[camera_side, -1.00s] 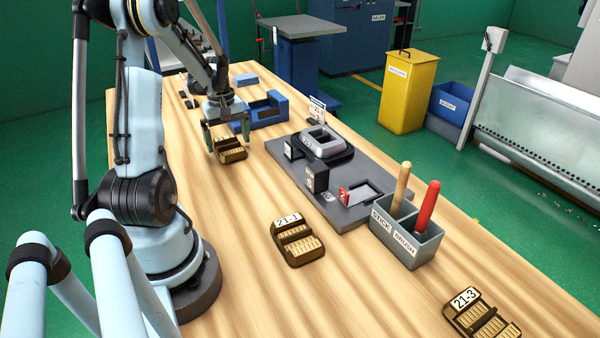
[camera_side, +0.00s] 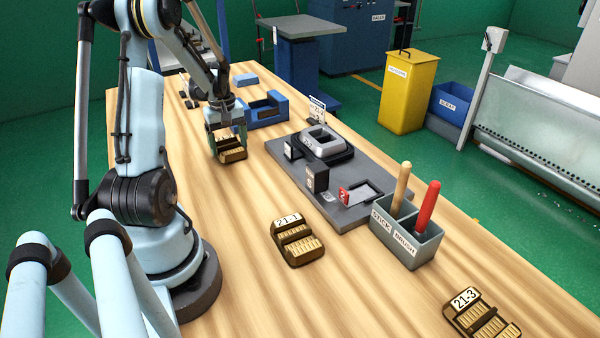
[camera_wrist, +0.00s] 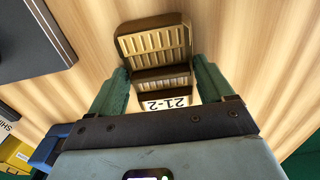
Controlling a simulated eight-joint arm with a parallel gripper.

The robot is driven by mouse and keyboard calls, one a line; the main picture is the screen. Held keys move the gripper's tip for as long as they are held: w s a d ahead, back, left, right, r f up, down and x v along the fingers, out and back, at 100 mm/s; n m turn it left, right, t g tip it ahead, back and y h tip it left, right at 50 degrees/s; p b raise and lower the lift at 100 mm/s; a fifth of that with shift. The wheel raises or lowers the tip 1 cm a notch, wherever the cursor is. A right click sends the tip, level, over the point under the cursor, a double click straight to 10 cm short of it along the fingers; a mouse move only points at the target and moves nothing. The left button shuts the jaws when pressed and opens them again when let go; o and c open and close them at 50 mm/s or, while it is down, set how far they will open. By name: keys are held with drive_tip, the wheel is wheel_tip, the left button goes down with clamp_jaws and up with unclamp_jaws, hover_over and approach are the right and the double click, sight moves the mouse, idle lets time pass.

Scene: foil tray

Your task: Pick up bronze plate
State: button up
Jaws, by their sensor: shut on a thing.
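A bronze plate labelled 21-2 (camera_side: 233,155) is at the far end of the wooden table, below my gripper (camera_side: 227,143). My gripper is shut on it, one green finger against each side. In the wrist view the plate (camera_wrist: 155,43) lies between the fingers, its ribbed face and white label showing. It is at or very close to the table top; I cannot tell whether it is clear of it. A second bronze plate, labelled 21-1 (camera_side: 299,251), lies mid-table. A third, labelled 21-3 (camera_side: 484,328), lies at the near right edge, partly cut off.
A grey board (camera_side: 290,178) with a silver-grey fixture (camera_side: 322,143) and a red-tagged holder (camera_side: 357,195) lies right of my gripper. A grey box (camera_side: 424,246) holds two handled tools. A blue holder (camera_side: 268,110) stands behind. The table between my gripper and plate 21-1 is clear.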

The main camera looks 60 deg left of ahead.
drive_tip(key=shift+r, duration=0.55)
drive_tip(key=r, duration=0.3)
drive_tip(key=shift+w+d+r, duration=0.2)
drive_tip(key=shift+d+r, duration=0.05)
drive_tip(key=shift+d, duration=0.1)
drive_tip(key=w+d+r, duration=0.5)
drive_tip(key=d+r, duration=0.1)
drive_tip(key=d, duration=0.3)
wheel_tip(320, 180, up, 7)
drive_tip(key=shift+d+r, duration=0.2)
drive_tip(key=shift+d, duration=0.1)
